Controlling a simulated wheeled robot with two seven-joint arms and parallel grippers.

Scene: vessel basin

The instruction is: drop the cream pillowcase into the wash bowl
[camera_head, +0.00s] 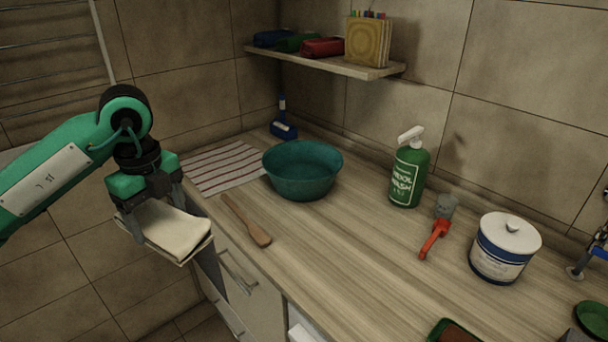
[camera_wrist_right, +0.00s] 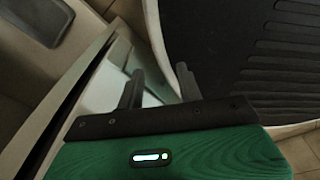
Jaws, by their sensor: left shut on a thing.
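The cream pillowcase (camera_head: 172,232) is a folded flat pad in the head view, held off the counter's left front edge. My left gripper (camera_head: 158,208) is above it, its fingers shut on it. The wash bowl (camera_head: 303,178) is a round teal basin standing upright on the counter, to the right of and beyond the pillowcase, apart from it. The bowl looks empty, though its near inside wall is hidden. My right gripper (camera_wrist_right: 160,88) shows only in the right wrist view, fingers apart with nothing between them.
A shelf (camera_head: 335,65) hangs behind. The counter's middle is clear.

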